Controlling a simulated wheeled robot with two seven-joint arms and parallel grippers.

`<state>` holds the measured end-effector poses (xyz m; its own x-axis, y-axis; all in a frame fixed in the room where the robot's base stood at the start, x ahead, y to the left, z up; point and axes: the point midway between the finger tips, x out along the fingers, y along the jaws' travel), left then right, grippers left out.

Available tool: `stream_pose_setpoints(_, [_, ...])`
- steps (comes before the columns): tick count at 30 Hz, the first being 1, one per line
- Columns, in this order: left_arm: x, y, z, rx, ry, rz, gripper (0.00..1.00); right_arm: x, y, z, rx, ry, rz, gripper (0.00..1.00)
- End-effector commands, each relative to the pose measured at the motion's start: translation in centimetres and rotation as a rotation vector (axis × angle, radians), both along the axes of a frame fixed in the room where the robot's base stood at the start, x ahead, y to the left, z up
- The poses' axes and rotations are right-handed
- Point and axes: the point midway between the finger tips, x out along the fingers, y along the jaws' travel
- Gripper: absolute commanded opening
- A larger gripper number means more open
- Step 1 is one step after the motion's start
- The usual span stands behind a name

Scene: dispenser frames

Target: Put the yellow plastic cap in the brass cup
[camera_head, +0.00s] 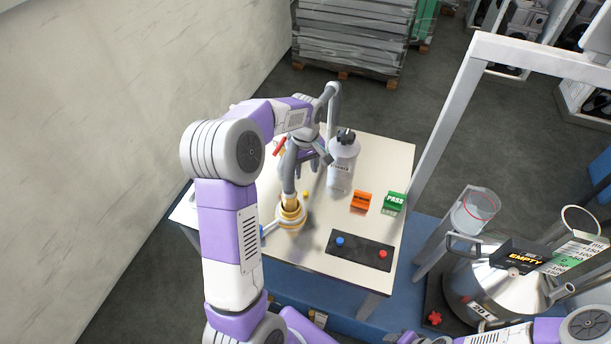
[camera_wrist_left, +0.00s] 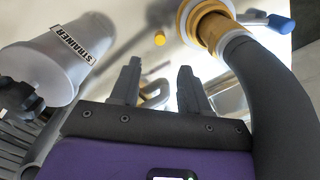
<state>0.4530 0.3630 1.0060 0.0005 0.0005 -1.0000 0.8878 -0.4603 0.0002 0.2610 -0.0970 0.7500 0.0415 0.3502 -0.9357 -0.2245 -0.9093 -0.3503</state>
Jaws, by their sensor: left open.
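A small yellow piece, which looks like the yellow plastic cap (camera_head: 306,194), lies on the cream table. It also shows beyond my fingers in the left wrist view (camera_wrist_left: 160,38). A brass-coloured, cup-like part (camera_head: 291,215) with a yellow rim stands left of the cap, at the lower end of a grey hose. It shows at the top of the left wrist view (camera_wrist_left: 212,32); I cannot tell whether it is the brass cup. My left gripper (camera_head: 306,169) is open above the table, apart from the cap, with nothing clearly between its fingers. My right gripper is out of view.
A grey strainer bottle (camera_head: 342,165) stands right of my left gripper. An orange block (camera_head: 361,202), a green PASS block (camera_head: 393,203) and a black button panel (camera_head: 360,250) occupy the right and front. The hose (camera_head: 289,170) rises close beside my gripper.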

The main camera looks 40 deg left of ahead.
Motion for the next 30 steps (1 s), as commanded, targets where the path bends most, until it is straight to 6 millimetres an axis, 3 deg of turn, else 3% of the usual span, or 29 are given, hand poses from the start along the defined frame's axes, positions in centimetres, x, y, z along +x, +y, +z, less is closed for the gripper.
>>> stream_pose_setpoints(3, [0.1, 0.0, 0.9, 0.001, 0.0, -0.009, 0.51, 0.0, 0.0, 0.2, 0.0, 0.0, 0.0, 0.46])
stream_pose_setpoints(7, [0.4, -0.2, 0.6, 0.007, 0.03, -0.124, 0.51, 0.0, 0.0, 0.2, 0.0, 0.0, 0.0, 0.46])
stream_pose_setpoints(21, [2.7, -2.0, -3.5, -0.068, 0.342, -1.275, 0.51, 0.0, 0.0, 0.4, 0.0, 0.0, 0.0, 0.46])
stream_pose_setpoints(25, [3.0, -2.3, -4.1, -0.109, 0.393, -1.46, 0.51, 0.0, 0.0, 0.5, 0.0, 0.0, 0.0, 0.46])
stream_pose_setpoints(30, [2.9, -2.3, -4.7, -0.133, 0.418, -1.549, 0.51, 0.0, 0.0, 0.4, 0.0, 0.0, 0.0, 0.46])
